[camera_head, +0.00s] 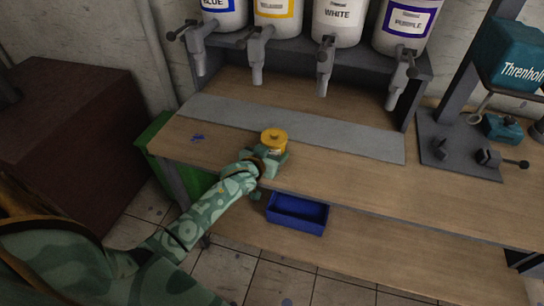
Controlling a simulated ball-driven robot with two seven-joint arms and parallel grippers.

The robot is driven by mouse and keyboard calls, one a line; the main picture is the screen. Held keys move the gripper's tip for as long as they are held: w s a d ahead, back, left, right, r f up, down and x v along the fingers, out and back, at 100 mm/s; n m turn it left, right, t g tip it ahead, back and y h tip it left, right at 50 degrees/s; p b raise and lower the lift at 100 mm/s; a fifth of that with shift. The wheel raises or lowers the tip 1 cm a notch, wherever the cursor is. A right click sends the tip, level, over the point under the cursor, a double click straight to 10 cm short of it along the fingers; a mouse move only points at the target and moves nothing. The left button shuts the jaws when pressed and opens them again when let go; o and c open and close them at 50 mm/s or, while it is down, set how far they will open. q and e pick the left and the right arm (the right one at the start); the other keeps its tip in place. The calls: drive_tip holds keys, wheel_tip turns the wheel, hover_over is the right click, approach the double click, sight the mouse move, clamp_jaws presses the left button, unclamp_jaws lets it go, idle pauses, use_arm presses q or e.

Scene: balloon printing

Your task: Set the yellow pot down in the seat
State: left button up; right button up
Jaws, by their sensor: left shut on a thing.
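The small yellow pot (273,137) has a round lid with a knob and stands upright near the front edge of the wooden bench. My left gripper (270,158) is shut on the pot from the front side. The gripper hides the lower part of the pot, so I cannot tell whether it touches the bench top. At the right, a grey press stand (455,150) has dark clamp parts on its base. I cannot tell for sure which part is the seat. My right gripper is not in view.
Paint dispensers with taps, including a white one (338,22), hang over a grey strip (300,125) at the back. A blue tray (297,213) sits on the lower shelf. A green bin (150,145) is at the left. Bench right of the pot is clear.

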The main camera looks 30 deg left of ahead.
use_arm(q)
drive_tip(key=shift+f, duration=0.2)
drive_tip(key=shift+f, duration=0.1)
drive_tip(key=o, duration=1.1)
drive_tip(key=shift+s+r, duration=0.25)
drive_tip(key=shift+s, duration=0.05)
drive_tip(key=shift+p+v, duration=1.95)
drive_tip(key=shift+v, duration=3.75)
